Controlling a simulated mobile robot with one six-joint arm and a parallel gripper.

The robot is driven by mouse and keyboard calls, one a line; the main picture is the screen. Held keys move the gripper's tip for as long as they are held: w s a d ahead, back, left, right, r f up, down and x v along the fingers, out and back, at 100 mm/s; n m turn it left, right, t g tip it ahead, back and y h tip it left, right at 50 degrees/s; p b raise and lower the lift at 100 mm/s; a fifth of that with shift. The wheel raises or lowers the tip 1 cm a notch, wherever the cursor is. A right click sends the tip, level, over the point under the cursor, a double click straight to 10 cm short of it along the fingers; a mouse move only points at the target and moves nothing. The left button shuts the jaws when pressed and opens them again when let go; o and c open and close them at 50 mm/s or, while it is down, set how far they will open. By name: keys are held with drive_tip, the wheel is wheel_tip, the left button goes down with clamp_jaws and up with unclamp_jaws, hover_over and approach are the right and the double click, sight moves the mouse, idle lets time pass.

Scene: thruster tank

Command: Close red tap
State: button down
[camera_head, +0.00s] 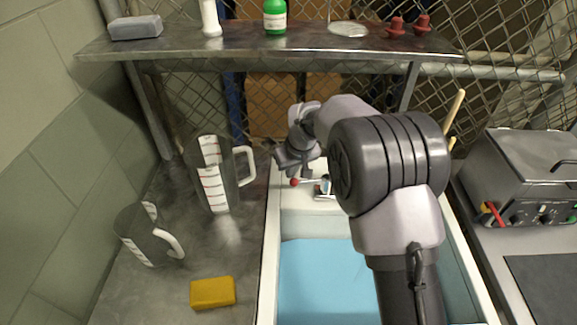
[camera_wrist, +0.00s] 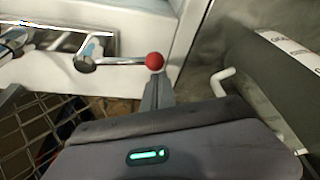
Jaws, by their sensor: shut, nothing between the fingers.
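The red tap is a metal lever (camera_wrist: 115,62) with a red ball (camera_wrist: 154,61) at its end. In the head view the red ball (camera_head: 294,182) sticks out to the left of the tap body (camera_head: 324,186), at the back rim of the sink. My gripper (camera_head: 288,163) is just above and behind the ball in the head view. In the wrist view my shut gripper (camera_wrist: 157,88) points at the ball, its tip right beside it. I cannot tell whether they touch. Part of the tap is hidden behind my arm in the head view.
The sink (camera_head: 325,270) holds blue water. Left of it stand a large measuring jug (camera_head: 212,175), a smaller jug (camera_head: 146,235) and a yellow sponge (camera_head: 212,292). A metal shelf (camera_head: 260,45) runs above. A grey appliance (camera_head: 525,170) stands at the right.

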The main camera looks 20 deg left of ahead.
drive_tip(key=shift+s, duration=0.1)
idle(0.3)
drive_tip(key=shift+s+d+n+g+y+b, duration=0.15)
drive_tip(key=shift+s+d+n+g+b, duration=0.1)
drive_tip(key=shift+s+n, duration=0.35)
drive_tip(key=shift+s+d+n+g+y+b, duration=0.15)
drive_tip(key=shift+s+d+n+b, duration=0.2)
drive_tip(key=shift+n, duration=0.35)
drive_tip(key=s+d+n+g+b, duration=0.2)
drive_tip(key=s+d+n, duration=0.3)
drive_tip(key=d, duration=0.3)
drive_tip(key=shift+s+d+n+y+b, duration=0.2)
drive_tip(key=shift+d+n+y+b, duration=0.15)
drive_tip(key=shift+n, duration=0.55)
